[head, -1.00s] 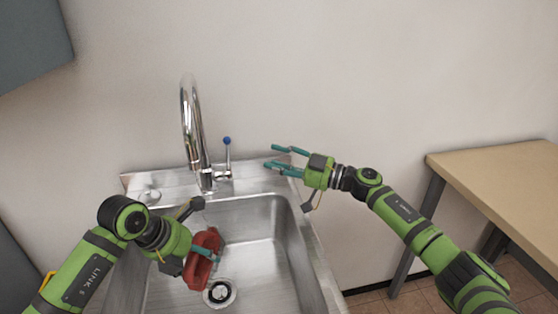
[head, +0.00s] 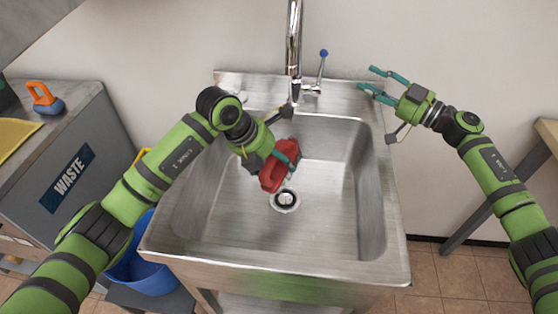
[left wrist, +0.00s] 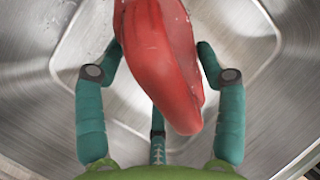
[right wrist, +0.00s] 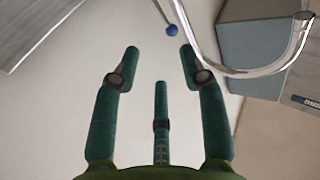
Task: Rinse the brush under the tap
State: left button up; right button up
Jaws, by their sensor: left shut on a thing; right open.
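The red brush (head: 278,168) is held by my left gripper (head: 285,158) above the sink basin (head: 335,215), close to the drain (head: 285,200). In the left wrist view the red brush (left wrist: 160,60) lies between the teal fingers; its bristles are hidden. The chrome tap (head: 294,50) rises at the back of the sink, its top cut off in the head view. Its lever has a blue knob (head: 323,53). In the right wrist view the tap spout (right wrist: 250,68) and blue knob (right wrist: 172,30) show. My right gripper (head: 380,82) is open and empty, right of the lever.
A grey waste cabinet (head: 70,170) stands at the left, with an orange-handled blue item (head: 43,98) on top. A blue bucket (head: 150,265) is on the floor left of the sink. A wooden table (head: 549,130) stands at the right.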

jog(key=shift+r, duration=0.15)
jog(key=shift+c, duration=0.4)
jog(key=shift+a, duration=0.1)
jog(key=c, duration=0.7)
jog(key=shift+w+a, duration=0.1)
jog(key=shift+a, duration=0.15)
grip_shut()
jog(key=n+t+h, duration=0.7)
jog(key=n+h, duration=0.1)
jog(key=h, duration=0.5)
send_near(324, 61)
jog(key=w, duration=0.2)
jog(key=w+r, duration=0.1)
jog(key=w, duration=0.4)
jog(key=shift+a+r, duration=0.1)
jog(key=shift+r, duration=0.15)
